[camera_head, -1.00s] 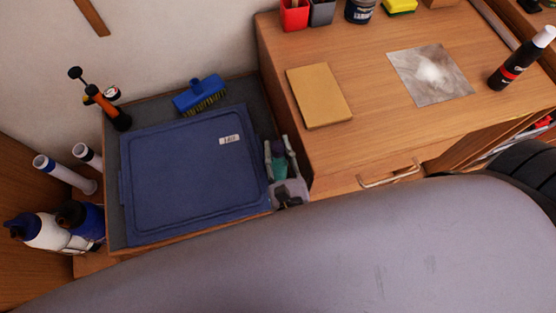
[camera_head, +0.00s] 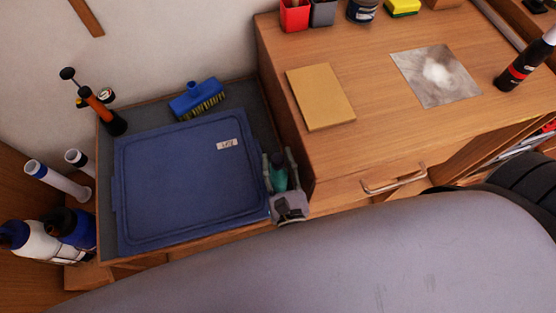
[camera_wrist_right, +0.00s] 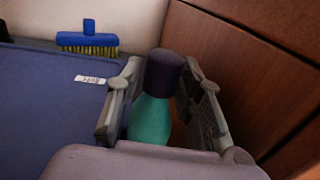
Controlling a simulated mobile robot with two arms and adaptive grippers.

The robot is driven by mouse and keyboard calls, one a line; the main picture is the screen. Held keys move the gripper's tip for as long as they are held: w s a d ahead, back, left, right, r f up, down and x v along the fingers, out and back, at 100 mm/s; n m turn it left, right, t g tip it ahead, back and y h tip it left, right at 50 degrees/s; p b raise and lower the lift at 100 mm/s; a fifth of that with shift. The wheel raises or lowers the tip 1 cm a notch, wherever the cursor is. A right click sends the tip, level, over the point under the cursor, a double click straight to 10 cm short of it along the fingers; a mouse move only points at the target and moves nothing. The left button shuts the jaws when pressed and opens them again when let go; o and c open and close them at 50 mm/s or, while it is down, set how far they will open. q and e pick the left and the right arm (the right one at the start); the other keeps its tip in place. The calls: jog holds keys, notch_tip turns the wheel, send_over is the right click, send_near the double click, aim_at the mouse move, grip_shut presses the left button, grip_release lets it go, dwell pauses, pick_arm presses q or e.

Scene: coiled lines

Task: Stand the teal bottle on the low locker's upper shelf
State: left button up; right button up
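The teal bottle (camera_head: 280,178) has a dark purple cap and stands upright between the fingers of my right gripper (camera_head: 281,168). It also shows in the right wrist view (camera_wrist_right: 150,119), between the two fingers (camera_wrist_right: 162,85). The bottle moves along with the gripper, so the fingers look shut on it; palm and fingers hide its lower part. It is at the right edge of a blue lidded box (camera_head: 180,185), beside the wooden cabinet's side. I cannot make out the low locker's upper shelf for sure. My left gripper is not in view.
White tubes (camera_head: 58,180) and bottles (camera_head: 40,243) are at the left. The cabinet top (camera_head: 375,110) carries a tan pad (camera_head: 320,97) and a black bottle (camera_head: 522,66). A drawer handle (camera_head: 394,180) sticks out in front.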

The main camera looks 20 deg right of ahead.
jog(key=shift+o, duration=0.8)
